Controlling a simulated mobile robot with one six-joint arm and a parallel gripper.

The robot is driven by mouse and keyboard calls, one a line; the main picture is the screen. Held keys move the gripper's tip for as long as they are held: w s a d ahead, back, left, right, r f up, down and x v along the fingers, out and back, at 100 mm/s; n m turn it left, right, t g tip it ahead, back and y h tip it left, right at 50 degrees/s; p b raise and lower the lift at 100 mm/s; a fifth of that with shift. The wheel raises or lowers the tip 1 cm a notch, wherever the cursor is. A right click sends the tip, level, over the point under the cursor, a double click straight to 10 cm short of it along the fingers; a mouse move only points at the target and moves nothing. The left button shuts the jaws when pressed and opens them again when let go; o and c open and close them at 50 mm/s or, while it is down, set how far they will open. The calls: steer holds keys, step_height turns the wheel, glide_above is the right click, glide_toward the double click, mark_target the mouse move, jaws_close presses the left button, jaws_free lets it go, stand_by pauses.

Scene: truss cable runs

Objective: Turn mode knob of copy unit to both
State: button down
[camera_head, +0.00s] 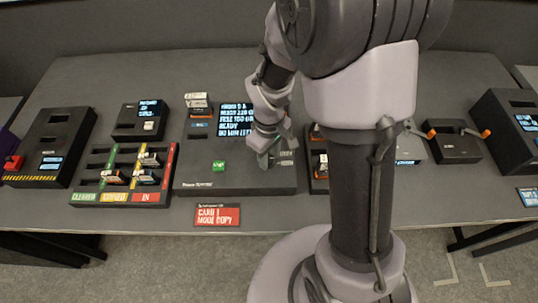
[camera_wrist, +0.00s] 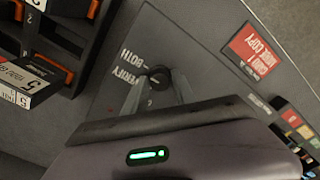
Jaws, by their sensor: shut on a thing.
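The copy unit (camera_head: 236,181) is a dark flat console on the table, with a lit blue screen (camera_head: 235,119) and a green button (camera_head: 218,166). My gripper (camera_head: 265,160) is over its right side and hides the mode knob in the head view. In the wrist view the mode knob (camera_wrist: 159,76) is a small dark round knob. My gripper (camera_wrist: 157,88) is shut on it, one finger on each side. The labels BOTH (camera_wrist: 130,57) and VERIFY (camera_wrist: 127,79) are printed beside the knob. Another label is mostly hidden by the fingers. The knob's pointer is too small to read.
A red card (camera_head: 217,215) lies at the table's front edge. A sorting tray (camera_head: 124,196) with cartridges stands left of the unit. A dark rack (camera_wrist: 92,34) with orange-marked cartridges is close to my gripper. Boxes with orange-tipped handles (camera_head: 453,147) stand further right.

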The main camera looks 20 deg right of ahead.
steer(key=shift+m, duration=0.4)
steer(key=c, duration=1)
jaws_free()
step_height(320, 180, up, 18)
steer(key=p, duration=0.7)
steer(key=shift+f, duration=0.25)
